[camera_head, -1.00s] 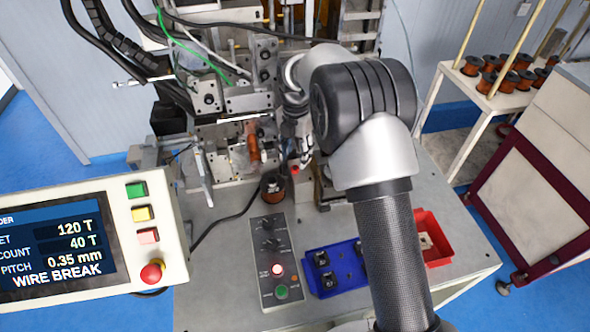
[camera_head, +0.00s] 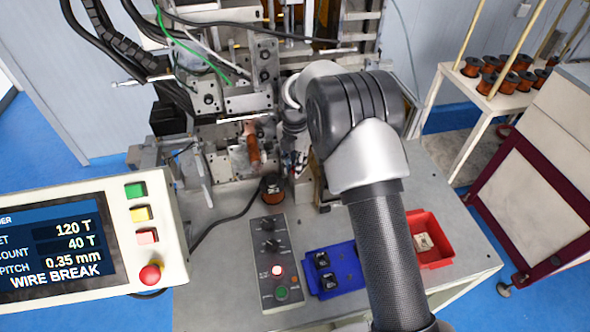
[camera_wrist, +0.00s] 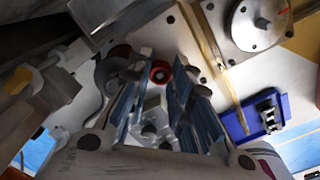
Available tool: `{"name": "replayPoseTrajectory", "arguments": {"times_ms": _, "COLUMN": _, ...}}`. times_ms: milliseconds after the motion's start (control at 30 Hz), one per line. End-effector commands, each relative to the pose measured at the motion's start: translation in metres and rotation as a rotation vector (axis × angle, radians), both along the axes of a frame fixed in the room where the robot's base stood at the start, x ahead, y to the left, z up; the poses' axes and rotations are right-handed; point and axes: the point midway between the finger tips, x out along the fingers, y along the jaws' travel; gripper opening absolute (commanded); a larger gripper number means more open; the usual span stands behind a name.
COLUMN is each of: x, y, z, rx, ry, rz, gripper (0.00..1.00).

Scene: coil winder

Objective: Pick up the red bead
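The red bead (camera_wrist: 160,72) shows in the wrist view as a small red ring with a dark centre, between and just beyond my fingertips. My gripper (camera_wrist: 158,78) is open, with a finger on each side of the bead and a visible gap. I cannot tell whether either finger touches it. In the head view my gripper (camera_head: 297,165) is low beside the winder, partly behind my arm, and the bead cannot be made out there.
A copper wire spool (camera_head: 272,188) stands left of my gripper. A control box (camera_head: 268,245), a blue tray (camera_head: 313,290) and a red bin (camera_head: 443,251) sit on the bench. The winder's plates (camera_head: 245,100) rise close behind.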

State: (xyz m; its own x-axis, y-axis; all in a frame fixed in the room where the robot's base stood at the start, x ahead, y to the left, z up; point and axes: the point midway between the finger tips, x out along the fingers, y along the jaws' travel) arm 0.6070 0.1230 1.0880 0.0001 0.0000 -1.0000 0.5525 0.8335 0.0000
Motion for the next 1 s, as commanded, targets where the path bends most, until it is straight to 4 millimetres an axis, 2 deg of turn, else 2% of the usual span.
{"name": "replayPoseTrajectory", "arguments": {"times_ms": 367, "x": 0.0, "y": 0.0, "z": 0.001, "rx": 0.0, "ry": 0.0, "rz": 0.0, "gripper": 0.12}}
{"name": "replayPoseTrajectory", "arguments": {"times_ms": 567, "x": 0.001, "y": 0.0, "z": 0.011, "rx": 0.001, "ry": -0.003, "rz": 0.0, "gripper": 0.12}}
{"name": "replayPoseTrajectory", "arguments": {"times_ms": 767, "x": 0.001, "y": 0.0, "z": 0.043, "rx": 0.001, "ry": -0.006, "rz": 0.0, "gripper": 0.12}}
{"name": "replayPoseTrajectory", "arguments": {"times_ms": 1000, "x": 0.001, "y": 0.0, "z": 0.104, "rx": 0.001, "ry": -0.006, "rz": 0.0, "gripper": 0.12}}
